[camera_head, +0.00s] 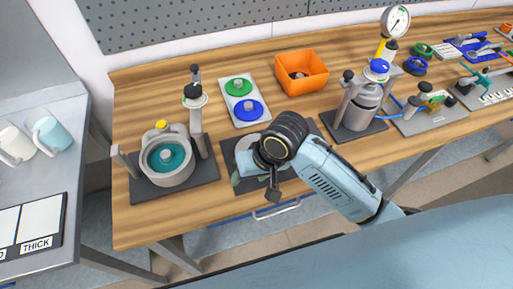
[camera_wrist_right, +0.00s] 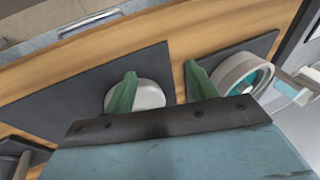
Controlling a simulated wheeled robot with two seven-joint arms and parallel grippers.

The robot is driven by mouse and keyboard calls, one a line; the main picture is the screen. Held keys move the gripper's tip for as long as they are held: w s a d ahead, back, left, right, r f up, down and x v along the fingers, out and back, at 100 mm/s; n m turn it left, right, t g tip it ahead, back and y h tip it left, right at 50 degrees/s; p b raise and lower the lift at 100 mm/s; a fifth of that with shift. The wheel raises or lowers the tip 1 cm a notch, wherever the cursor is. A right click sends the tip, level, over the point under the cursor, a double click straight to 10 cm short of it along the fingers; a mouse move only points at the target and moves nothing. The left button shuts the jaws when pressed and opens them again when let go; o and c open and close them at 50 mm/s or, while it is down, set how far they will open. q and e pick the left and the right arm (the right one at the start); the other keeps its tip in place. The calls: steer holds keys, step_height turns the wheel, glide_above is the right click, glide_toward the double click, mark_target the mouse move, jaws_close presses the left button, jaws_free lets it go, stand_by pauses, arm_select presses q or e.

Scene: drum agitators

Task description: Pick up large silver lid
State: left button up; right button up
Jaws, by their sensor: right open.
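The large silver lid (camera_wrist_right: 150,95) is a pale round disc lying on a dark mat in the right wrist view. In the head view my right gripper and wrist mostly hide it. My right gripper (camera_wrist_right: 160,88) is open, its two green fingers pointing down toward the mat. The left-hand finger in the wrist view overlaps the lid's edge, and the lid shows between the fingers. I cannot tell whether they touch. In the head view the right gripper (camera_head: 254,175) is over the dark mat (camera_head: 228,151). My left gripper is not in view.
An open grey drum with teal inside (camera_head: 165,178) stands on a mat to the left. A tray with green and blue lids (camera_head: 233,88) and an orange bin (camera_head: 301,72) are behind. A silver vessel (camera_head: 362,111) with a gauge stands to the right.

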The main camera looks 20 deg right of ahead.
steer(key=w+r+m+g+h, duration=0.1)
steer(key=w+r+m, duration=0.1)
steer(key=w+r, duration=0.35)
step_height(320, 180, up, 5)
steer(key=m+g+h, duration=0.1)
steer(key=m+h, duration=0.1)
steer(key=m, duration=0.1)
glide_above(244, 143)
steer(key=s+d, duration=0.3)
step_height(244, 143, down, 13)
steer(key=shift+a+r+p, duration=0.1)
steer(key=shift+p, duration=0.25)
steer(key=shift+r, duration=0.1)
jaws_close()
